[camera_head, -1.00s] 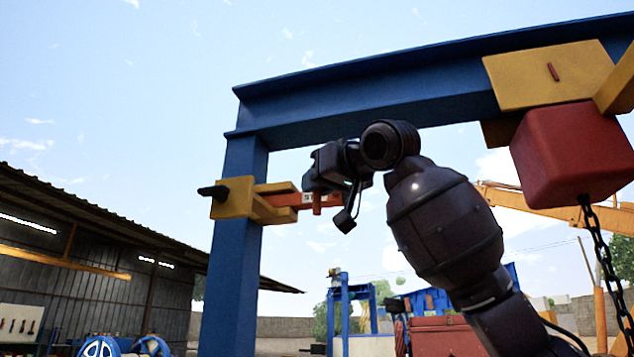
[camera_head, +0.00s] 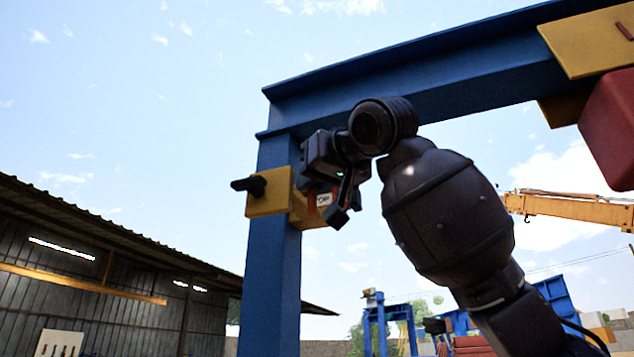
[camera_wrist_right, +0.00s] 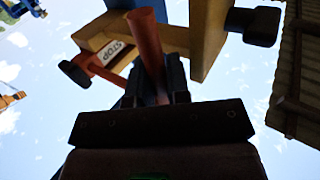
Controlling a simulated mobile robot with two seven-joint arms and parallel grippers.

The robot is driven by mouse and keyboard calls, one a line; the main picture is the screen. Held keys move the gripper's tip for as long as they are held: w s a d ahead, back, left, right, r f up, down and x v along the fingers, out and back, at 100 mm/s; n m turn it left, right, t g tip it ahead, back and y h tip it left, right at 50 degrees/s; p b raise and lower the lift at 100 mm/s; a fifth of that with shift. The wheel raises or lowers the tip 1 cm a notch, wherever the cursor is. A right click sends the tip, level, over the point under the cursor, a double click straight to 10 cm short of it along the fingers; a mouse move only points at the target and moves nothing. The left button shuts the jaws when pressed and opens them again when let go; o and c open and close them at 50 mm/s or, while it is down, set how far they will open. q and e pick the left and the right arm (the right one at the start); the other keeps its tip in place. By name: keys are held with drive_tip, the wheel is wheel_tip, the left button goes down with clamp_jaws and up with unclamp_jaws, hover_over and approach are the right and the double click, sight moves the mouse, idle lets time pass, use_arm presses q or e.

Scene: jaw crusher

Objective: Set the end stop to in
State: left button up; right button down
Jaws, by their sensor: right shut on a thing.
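The end stop is a yellow bracket (camera_head: 268,192) on the blue post, with a black knob (camera_head: 248,186) on its left and an orange-red bar (camera_head: 324,199) at its right. Only a short piece of the bar shows, with a pale label. In the right wrist view the label (camera_wrist_right: 108,52) reads STOP, beside the yellow bracket (camera_wrist_right: 213,35). My right gripper (camera_head: 318,182) is close against the bracket's right side. In the wrist view its fingers (camera_wrist_right: 160,88) are shut on the red handle (camera_wrist_right: 147,40). My arm hides part of the bar. My left gripper is out of view.
The blue post (camera_head: 273,280) carries a blue beam (camera_head: 450,80) just above my right wrist. A red block (camera_head: 612,130) hangs from a yellow plate (camera_head: 590,42) at the right. A shed (camera_head: 110,270) stands behind at left.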

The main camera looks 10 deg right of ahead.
drive_tip(key=shift+r, duration=0.15)
drive_tip(key=c, duration=1.4)
unclamp_jaws()
drive_tip(key=shift+o, duration=1.4)
drive_tip(key=shift+a, duration=0.15)
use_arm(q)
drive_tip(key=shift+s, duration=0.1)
use_arm(e)
drive_tip(key=shift+f, duration=0.2)
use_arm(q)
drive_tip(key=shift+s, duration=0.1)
